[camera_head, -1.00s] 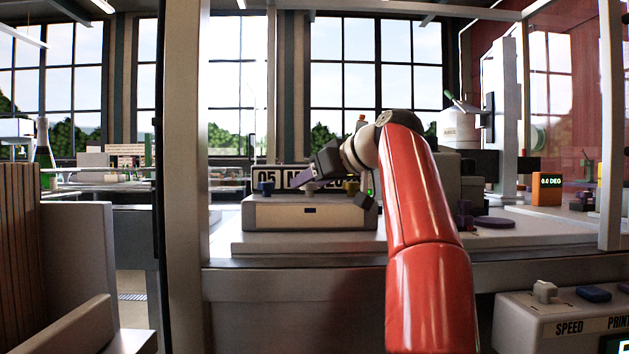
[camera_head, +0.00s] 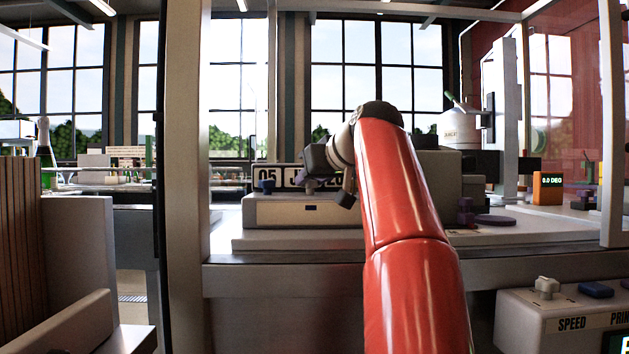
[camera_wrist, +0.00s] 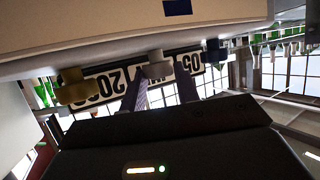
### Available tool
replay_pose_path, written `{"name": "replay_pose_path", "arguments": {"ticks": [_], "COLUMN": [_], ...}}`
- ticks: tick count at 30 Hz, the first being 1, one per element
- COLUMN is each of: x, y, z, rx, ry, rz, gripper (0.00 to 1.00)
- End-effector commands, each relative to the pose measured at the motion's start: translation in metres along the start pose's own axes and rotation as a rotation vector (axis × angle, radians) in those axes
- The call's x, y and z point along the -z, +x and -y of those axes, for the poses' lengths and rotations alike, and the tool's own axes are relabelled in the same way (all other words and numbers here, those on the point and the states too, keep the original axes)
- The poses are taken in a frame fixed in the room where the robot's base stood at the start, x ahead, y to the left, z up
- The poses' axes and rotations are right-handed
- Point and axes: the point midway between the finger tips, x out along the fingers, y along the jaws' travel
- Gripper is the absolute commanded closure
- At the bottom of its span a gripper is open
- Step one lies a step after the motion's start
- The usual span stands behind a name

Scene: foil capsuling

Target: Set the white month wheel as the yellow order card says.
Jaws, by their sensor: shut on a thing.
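The white month wheel (camera_wrist: 157,66) shows in the wrist view, which is upside down. It is a small pale knob between a yellow-brown knob (camera_wrist: 74,88) and a dark blue knob (camera_wrist: 214,50). My gripper (camera_wrist: 158,82) is shut on the white wheel, one purple finger on each side. In the head view the gripper hides the wheel. The date strip (camera_head: 301,177) behind the knobs reads 05, then a month beginning with J, then 20; the fingers and arm cover the rest. I cannot make out the yellow order card.
The knobs stand on a beige box (camera_head: 285,213) on a pale bench. The blue knob (camera_head: 267,186) stands close to the left of my gripper. Right of my arm are a purple disc (camera_head: 495,220) and an orange display (camera_head: 547,188) reading 0.0 DEG.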

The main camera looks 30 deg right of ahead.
Motion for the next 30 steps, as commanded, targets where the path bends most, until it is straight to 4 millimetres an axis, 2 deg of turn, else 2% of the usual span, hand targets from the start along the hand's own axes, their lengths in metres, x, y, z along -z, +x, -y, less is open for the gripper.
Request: {"name": "replay_pose_path", "arguments": {"ticks": [6, 7, 12, 22, 30], "x": [0.0, 0.0, 0.0, 0.0, 0.0], "y": [0.0, 0.0, 0.0, -0.005, -0.049], "z": [0.0, 0.0, 0.0, -0.001, -0.001], "rx": [0.002, 0.002, 0.002, -0.001, -0.003], "ry": [0.0, 0.0, 0.0, 0.0, -0.001], "rz": [0.001, 0.001, 0.0, 0.0, -0.001], "gripper": [0.92, 0.66, 0.47, 0.47, 0.47]}}
